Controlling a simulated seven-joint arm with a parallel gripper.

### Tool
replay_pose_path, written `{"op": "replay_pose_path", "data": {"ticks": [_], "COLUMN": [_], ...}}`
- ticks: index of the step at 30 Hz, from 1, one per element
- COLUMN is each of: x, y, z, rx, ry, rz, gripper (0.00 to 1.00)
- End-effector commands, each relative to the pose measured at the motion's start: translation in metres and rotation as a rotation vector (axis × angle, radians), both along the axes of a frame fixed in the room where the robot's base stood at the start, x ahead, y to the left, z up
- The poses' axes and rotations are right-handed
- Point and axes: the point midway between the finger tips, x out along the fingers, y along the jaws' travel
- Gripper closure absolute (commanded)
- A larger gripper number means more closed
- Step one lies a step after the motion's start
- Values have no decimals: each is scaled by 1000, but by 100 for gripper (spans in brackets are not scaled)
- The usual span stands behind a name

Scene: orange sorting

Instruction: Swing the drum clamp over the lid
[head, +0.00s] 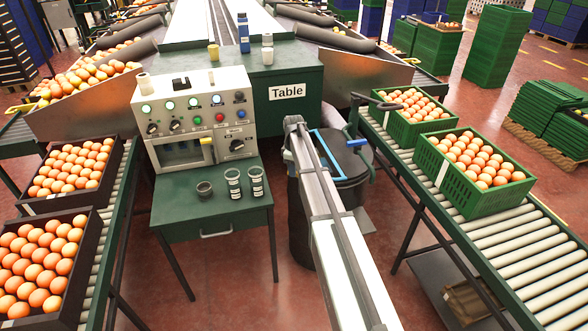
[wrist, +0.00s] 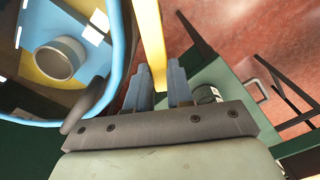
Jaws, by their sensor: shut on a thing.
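A dark drum (head: 300,225) stands on the floor right of the green table, partly hidden behind my arm. Its dark top (head: 350,168) shows beside a light-blue frame (head: 326,150). A blue and grey lever-like part (head: 354,138) rises at its right edge; I cannot tell which part is the clamp. In the wrist view, my gripper (wrist: 158,82) has its blue fingers closed on a yellow bar (wrist: 151,40). A curved blue rim (wrist: 127,45) lies left of the fingers, around a blue and yellow surface with a grey round piece (wrist: 62,60). My fingers are not clear in the head view.
The green table (head: 215,216) with a control box (head: 195,90) and dark cups stands left of the drum. A roller conveyor (head: 500,235) with green crates (head: 487,203) of oranges runs close on the right. Dark crates (head: 107,165) of oranges stand at left.

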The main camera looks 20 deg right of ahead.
Motion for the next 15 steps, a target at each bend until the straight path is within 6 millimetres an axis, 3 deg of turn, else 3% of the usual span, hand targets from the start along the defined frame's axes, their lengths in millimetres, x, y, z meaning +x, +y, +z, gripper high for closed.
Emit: {"op": "replay_pose_path", "data": {"ticks": [15], "x": [-15], "y": [7], "z": [2], "rx": [-7], "ry": [-9], "rz": [432], "gripper": [100]}}
